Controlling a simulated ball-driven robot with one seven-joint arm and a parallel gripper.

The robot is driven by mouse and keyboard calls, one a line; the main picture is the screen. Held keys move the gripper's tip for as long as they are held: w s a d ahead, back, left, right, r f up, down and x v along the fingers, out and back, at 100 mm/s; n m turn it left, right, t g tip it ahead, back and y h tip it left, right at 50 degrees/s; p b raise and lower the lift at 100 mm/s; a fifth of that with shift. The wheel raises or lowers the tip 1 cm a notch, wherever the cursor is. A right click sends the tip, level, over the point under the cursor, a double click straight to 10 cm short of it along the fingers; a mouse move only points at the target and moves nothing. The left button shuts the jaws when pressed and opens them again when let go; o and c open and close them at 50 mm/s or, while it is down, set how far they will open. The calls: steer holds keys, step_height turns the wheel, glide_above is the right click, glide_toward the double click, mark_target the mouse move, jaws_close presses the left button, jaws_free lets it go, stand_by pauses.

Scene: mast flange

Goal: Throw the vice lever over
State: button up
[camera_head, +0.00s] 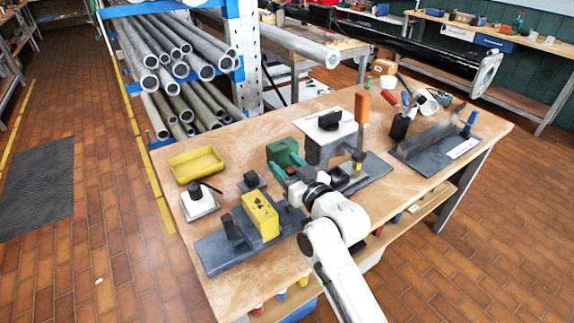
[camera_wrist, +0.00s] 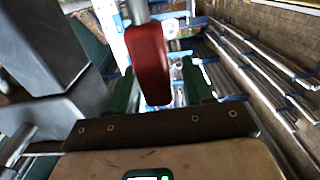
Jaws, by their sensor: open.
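A dark red lever handle (camera_wrist: 148,65) on a metal rod shows in the wrist view, in line with the gap between my green fingers. I cannot tell whether it is inside the gap or just beyond it. My gripper (camera_wrist: 161,90) is open, with space beside the handle. In the head view my gripper (camera_head: 286,163) is over the bench, and my wrist hides most of the lever. A grey vice-like fixture (camera_head: 215,253) with a yellow block (camera_head: 261,215) stands at the front left. An orange-handled lever (camera_head: 361,108) stands upright farther right.
A grey fixture with a white plate (camera_head: 318,122) stands close to the right of my gripper. A yellow tray (camera_head: 196,165) and a small white-based block (camera_head: 199,204) are on the left. A pipe rack (camera_head: 182,70) stands behind the bench.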

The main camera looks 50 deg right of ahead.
jaws_close()
stand_by(0.5)
